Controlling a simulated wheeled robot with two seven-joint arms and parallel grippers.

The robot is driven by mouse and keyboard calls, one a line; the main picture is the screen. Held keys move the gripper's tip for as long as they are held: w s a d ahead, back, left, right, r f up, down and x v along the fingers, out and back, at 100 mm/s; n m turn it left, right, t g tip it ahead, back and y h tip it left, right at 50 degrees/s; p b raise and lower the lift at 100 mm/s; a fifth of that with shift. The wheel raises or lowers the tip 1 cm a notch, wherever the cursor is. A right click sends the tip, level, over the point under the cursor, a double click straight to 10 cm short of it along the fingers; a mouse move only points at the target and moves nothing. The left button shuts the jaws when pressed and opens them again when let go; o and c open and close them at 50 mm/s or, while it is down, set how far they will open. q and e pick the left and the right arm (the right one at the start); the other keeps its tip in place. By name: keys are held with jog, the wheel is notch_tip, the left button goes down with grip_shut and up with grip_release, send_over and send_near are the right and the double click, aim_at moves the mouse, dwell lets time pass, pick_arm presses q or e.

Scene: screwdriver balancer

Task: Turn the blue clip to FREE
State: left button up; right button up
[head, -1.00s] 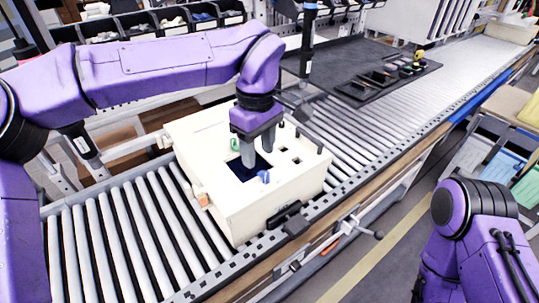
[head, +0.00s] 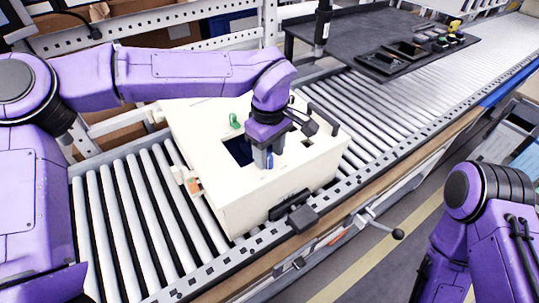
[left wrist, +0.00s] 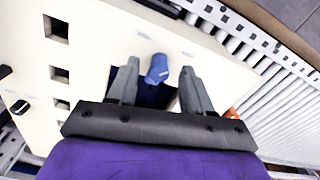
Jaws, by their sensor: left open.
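The cream box (head: 245,208) sits on the roller conveyor with a dark square opening in its top. The blue clip (head: 269,160) is on the box top at the near edge of that opening, partly hidden by my fingers in the head view. My left gripper (head: 270,157) points down over it, open. In the left wrist view the blue clip (left wrist: 157,69) stands between the two spread fingers (left wrist: 160,75), with a visible gap on each side. Faint labels lie beside the clip, too small to read. My right gripper is out of view.
A green clip (head: 235,121) stands at the far side of the opening. An orange part (head: 193,186) is on the box's left side. A black handle (head: 289,204) is at the near side. A dark tray (head: 385,62) with tools lies farther back; the rollers at left are clear.

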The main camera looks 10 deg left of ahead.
pick_arm(q)
notch_tip(320, 180, down, 2)
jog(key=shift+f, duration=0.1)
